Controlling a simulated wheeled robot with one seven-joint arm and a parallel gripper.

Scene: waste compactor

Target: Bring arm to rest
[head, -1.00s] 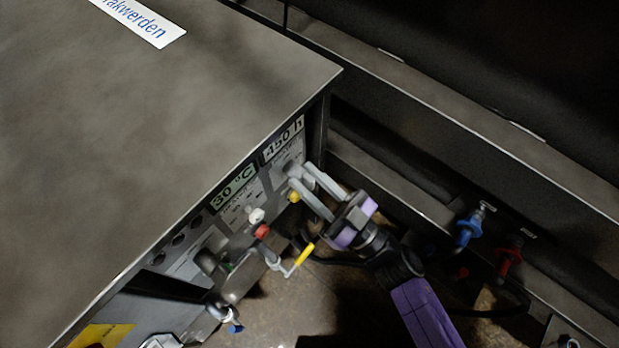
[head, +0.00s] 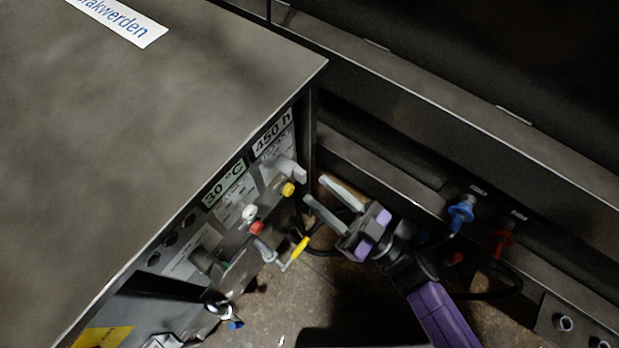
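My gripper (head: 324,204) is at the right of the control panel, its two grey fingers spread apart with nothing between them. It points up and left toward the panel, with a gap between the fingertips and the panel. My purple arm (head: 443,312) reaches in from the lower right. The panel (head: 228,205) on the side of the metal cabinet holds a grey knob (head: 292,171), a yellow button (head: 287,189), a white button (head: 249,212) and a red button (head: 256,228).
A yellow-handled lever (head: 297,250) sticks out below the panel. Blue (head: 461,212) and red (head: 501,242) hose couplings sit on the frame at the right, close to my arm. The large cabinet top (head: 150,130) fills the left. Some floor (head: 290,305) is clear below.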

